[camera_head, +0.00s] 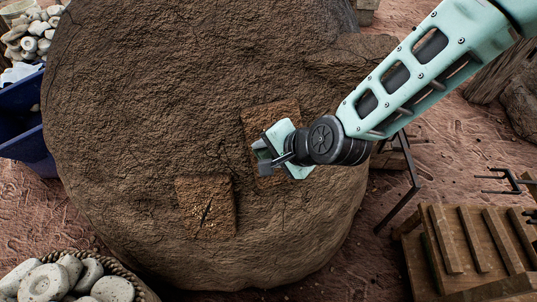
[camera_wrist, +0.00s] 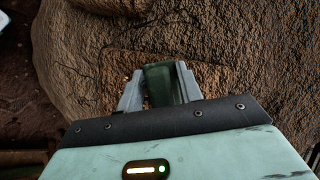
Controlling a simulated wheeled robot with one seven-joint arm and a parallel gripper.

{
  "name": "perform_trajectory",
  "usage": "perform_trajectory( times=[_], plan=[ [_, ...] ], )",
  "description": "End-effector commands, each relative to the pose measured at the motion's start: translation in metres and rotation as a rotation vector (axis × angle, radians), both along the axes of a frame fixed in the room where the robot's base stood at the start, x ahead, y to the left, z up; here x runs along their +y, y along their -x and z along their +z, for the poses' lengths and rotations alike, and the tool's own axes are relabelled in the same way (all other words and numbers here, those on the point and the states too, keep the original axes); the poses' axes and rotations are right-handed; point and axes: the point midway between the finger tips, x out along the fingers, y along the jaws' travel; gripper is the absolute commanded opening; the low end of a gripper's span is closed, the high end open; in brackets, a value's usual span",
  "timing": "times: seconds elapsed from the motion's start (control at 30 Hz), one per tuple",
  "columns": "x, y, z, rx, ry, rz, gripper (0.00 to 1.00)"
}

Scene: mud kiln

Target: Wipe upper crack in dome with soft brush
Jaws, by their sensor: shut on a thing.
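The brown mud dome (camera_head: 130,120) fills the middle of the head view and also shows in the wrist view (camera_wrist: 230,50). An upper square patch (camera_head: 272,116) and a lower patch (camera_head: 207,207) with a dark crack lie on it. My gripper (camera_head: 264,157) is over the lower part of the upper patch, hiding any crack there. In the wrist view my gripper (camera_wrist: 159,84) is shut on a dark green piece (camera_wrist: 160,83), apparently the soft brush. Its bristles are hidden, and I cannot tell whether it touches the dome.
A blue bin (camera_head: 22,120) stands at the left, below pale stones (camera_head: 30,35). A basket (camera_head: 128,272) of pale round stones is at the lower left. A slatted wooden stand (camera_head: 475,245) is at the lower right. Dark metal legs (camera_head: 405,180) stand right of the dome.

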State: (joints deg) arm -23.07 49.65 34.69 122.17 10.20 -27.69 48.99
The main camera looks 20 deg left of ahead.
Motion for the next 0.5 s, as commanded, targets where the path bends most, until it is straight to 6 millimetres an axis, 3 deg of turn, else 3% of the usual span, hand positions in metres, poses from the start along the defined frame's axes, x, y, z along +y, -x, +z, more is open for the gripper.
perform_trajectory(
  times=[0.5],
  plan=[
    [-0.029,-0.024,-0.003,0.001,0.003,-0.003,0.17]
  ],
)
